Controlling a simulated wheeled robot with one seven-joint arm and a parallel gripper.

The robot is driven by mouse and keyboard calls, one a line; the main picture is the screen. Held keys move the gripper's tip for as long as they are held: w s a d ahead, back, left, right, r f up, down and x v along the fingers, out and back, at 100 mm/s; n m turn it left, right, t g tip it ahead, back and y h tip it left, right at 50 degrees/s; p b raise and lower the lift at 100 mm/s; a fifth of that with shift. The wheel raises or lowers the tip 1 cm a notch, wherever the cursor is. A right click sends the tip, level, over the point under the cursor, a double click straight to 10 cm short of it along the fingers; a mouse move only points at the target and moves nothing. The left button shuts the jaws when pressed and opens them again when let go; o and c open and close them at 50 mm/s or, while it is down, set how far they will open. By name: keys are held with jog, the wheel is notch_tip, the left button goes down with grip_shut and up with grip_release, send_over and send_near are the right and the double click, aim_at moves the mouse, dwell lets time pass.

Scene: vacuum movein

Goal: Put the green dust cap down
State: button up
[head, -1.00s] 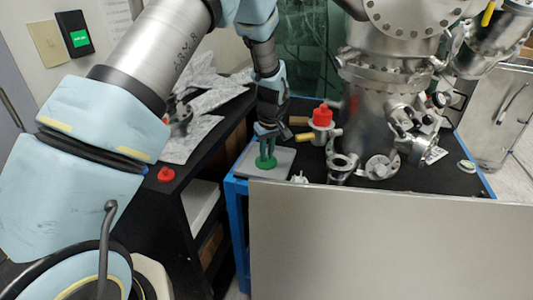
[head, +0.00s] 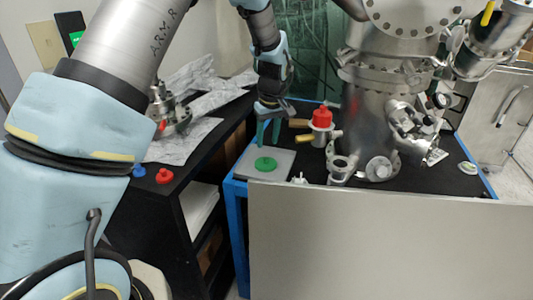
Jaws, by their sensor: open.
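The green dust cap (head: 265,164) lies flat on a grey pad (head: 284,171) at the near left corner of the black, blue-edged table. My gripper (head: 268,133) is open and empty, with its greenish fingers pointing down. It is just above and behind the cap in the head view, apart from it. No part of the cap is hidden.
A metal fitting with a red cap (head: 321,118) stands right of the pad, near my gripper. The large steel chamber (head: 375,120) fills the right. A red cap (head: 164,175) and a blue cap (head: 139,170) lie on the black side bench. A grey panel (head: 380,240) fronts the table.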

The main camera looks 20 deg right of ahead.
notch_tip(320, 180, up, 5)
jog(key=a+r, duration=0.2)
jog(key=a, duration=1.7)
jog(key=s+a, duration=0.5)
jog(key=a, duration=0.4)
jog(key=s+a+m, duration=0.1)
jog(key=s+a, duration=0.4)
jog(key=a, duration=0.4)
jog(key=shift+s+a+f+m+b, duration=0.25)
jog(key=shift+s+f+m+b, duration=0.05)
jog(key=shift+s+f, duration=0.1)
